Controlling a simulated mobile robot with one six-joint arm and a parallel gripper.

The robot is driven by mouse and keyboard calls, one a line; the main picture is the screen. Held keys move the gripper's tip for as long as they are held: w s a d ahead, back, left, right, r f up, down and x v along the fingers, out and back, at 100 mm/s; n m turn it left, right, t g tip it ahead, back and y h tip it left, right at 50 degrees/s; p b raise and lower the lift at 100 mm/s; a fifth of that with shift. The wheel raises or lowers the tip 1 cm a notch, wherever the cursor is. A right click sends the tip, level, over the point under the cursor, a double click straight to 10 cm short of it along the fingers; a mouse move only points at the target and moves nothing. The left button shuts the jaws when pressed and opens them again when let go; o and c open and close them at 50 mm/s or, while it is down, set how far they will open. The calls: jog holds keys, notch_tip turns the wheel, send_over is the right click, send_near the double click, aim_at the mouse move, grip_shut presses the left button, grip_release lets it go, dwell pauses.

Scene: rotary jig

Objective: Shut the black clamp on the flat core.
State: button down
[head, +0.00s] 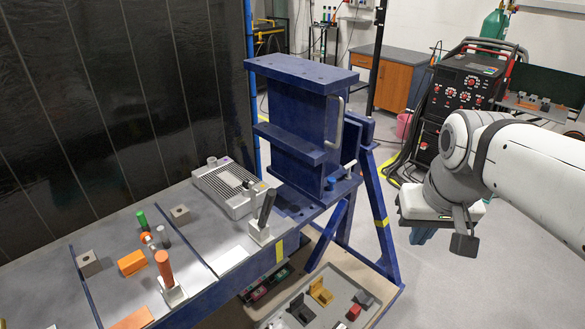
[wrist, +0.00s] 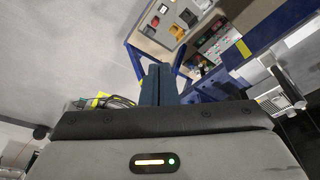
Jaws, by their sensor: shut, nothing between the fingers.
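The flat core (head: 228,187), a silver finned block, lies on the bench top beside the blue upright fixture. The black clamp (head: 265,213) stands at its near right corner, with a white base and a black handle that points up and leans slightly right. The handle is not laid down over the core. My gripper (head: 421,237) hangs over the floor to the right of the bench, well apart from the clamp. In the wrist view its blue fingers (wrist: 157,84) are together and empty. A silver finned part (wrist: 287,84) shows at the right there, probably the core.
The blue fixture (head: 305,120) with a handle stands between core and arm side. An orange-handled clamp (head: 167,272), orange block (head: 131,263) and small grey blocks sit on the left bench. A lower shelf holds a grey tray (head: 330,283). Floor around my gripper is clear.

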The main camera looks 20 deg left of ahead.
jog(key=w+a+r+n+g, duration=0.15)
jog(key=w+a, duration=0.25)
jog(key=a, duration=0.4)
jog(key=w+a+r+n, duration=0.3)
jog(key=w+a, duration=0.1)
jog(key=a, duration=0.3)
jog(key=n+g, duration=0.1)
jog(key=n, duration=0.2)
send_over(267, 209)
jog(key=w, duration=0.2)
jog(key=shift+y, duration=0.3)
jog(key=f, duration=0.3)
jog(key=a+f, duration=0.1)
jog(key=f, duration=0.4)
jog(key=shift+a+f, duration=0.2)
jog(key=shift+f, duration=0.1)
